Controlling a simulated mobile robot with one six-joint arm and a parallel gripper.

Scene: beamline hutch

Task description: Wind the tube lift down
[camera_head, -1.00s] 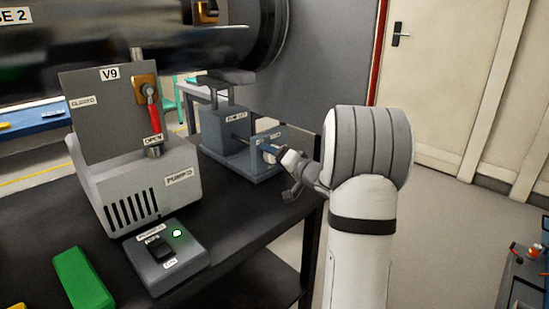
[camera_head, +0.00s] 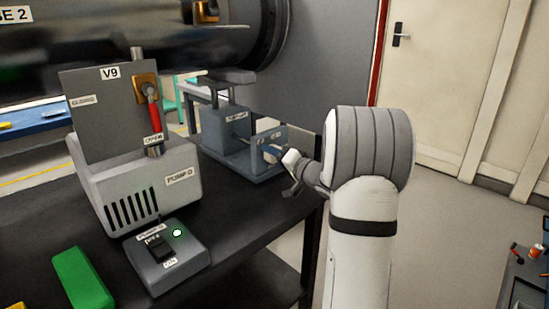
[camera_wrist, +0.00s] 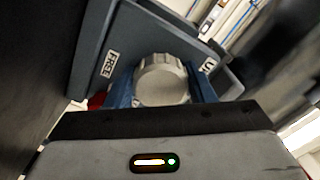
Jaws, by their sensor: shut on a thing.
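The tube lift (camera_head: 228,130) is a blue-grey block with a small post under the dark tube (camera_head: 150,50), at the back right of the black bench. Its front plate (camera_head: 272,140) faces my arm. In the wrist view a round grey ribbed knob (camera_wrist: 162,80) stands out from that plate (camera_wrist: 140,45), between labels that seem to read "FREE" and "UP". My gripper (camera_head: 285,158) is at the plate, and its blue fingers (camera_wrist: 165,88) are shut on the knob from both sides. The knob's shaft is hidden.
A switch box (camera_head: 165,255) with a lit lamp and a green block (camera_head: 82,278) lie in front.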

